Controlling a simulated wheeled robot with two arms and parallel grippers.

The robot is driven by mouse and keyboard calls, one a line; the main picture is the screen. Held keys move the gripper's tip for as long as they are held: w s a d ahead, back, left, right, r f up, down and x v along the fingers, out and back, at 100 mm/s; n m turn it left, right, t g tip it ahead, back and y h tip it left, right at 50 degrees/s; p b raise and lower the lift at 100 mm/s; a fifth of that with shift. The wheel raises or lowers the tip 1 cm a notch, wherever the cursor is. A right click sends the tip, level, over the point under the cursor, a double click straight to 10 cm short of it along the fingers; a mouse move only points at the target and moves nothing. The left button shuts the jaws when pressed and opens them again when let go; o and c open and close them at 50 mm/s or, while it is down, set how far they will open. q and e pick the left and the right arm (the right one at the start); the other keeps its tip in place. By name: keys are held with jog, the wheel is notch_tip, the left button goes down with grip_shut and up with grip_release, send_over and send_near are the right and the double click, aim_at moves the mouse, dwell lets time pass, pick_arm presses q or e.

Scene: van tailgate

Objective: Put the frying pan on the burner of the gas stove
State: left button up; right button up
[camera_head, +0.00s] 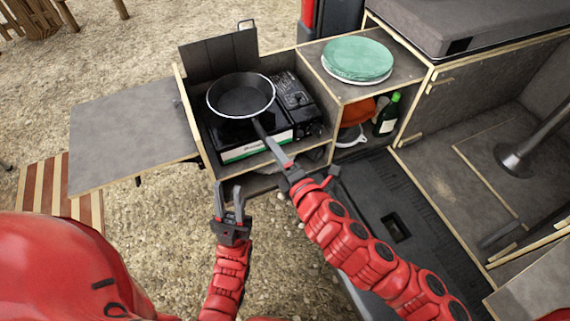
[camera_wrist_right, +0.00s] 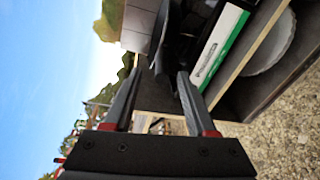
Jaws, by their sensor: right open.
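The black frying pan (camera_head: 241,95) with a pale rim is at the gas stove (camera_head: 298,99), over its left part, and looks level. It hides the burner, so I cannot tell whether its base sits squarely there. Its handle (camera_head: 265,135) points toward my right gripper (camera_head: 286,166). The right gripper is open at the handle's end; in the right wrist view its fingers (camera_wrist_right: 158,88) are apart, with the dark handle (camera_wrist_right: 160,62) near the gap. My left gripper (camera_head: 229,190) is open and empty, in front of the cabinet.
The stove stands in a wooden cabinet compartment (camera_head: 228,170) with a raised panel behind. Green plates (camera_head: 357,59) lie on the top at right; a green bottle (camera_head: 386,115) stands on the shelf below. A grey side table (camera_head: 130,130) extends left. Gravel lies in front.

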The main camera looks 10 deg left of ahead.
jog(key=v, duration=0.4)
jog(key=shift+s+d, duration=0.2)
jog(key=shift+s, duration=0.15)
